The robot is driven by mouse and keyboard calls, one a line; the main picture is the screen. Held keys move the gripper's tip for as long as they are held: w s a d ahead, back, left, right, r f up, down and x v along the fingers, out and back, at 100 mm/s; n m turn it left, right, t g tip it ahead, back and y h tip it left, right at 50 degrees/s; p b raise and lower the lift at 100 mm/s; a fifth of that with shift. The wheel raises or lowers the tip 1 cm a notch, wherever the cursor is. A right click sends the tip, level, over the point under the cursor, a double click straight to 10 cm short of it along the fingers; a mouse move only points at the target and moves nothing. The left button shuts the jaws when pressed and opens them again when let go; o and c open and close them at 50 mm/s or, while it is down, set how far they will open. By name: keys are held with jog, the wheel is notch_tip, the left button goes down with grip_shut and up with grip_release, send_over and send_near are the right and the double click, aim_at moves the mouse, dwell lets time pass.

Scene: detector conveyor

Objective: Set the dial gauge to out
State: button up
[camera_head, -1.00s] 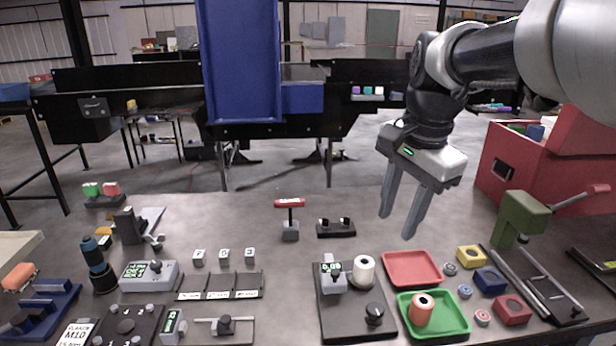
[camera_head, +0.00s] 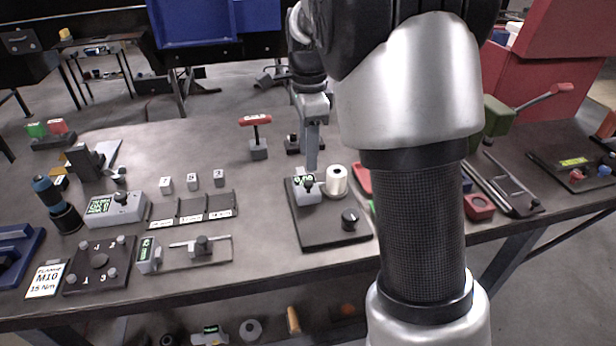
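What looks like the dial gauge is a small grey unit with a lit green readout (camera_head: 306,184), on a black base plate (camera_head: 318,237) in the middle of the table. A white ringed cylinder (camera_head: 336,180) stands just right of it, and a black knob (camera_head: 350,219) sits at the plate's front right. My gripper (camera_head: 312,163) points down directly above or just behind the gauge. Its fingers show edge-on as one bar, so their gap and any contact with the gauge cannot be told. I see nothing held.
A red-handled tool (camera_head: 257,138) stands behind left. A grey meter (camera_head: 116,207), labelled slots (camera_head: 192,208) and a slider fixture (camera_head: 200,248) lie left. A green press (camera_head: 494,122) stands right.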

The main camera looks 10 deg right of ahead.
aim_at(308, 182)
notch_tip(308, 182, down, 7)
jog(key=shift+f+b, duration=0.15)
jog(key=shift+b, duration=0.15)
grip_shut()
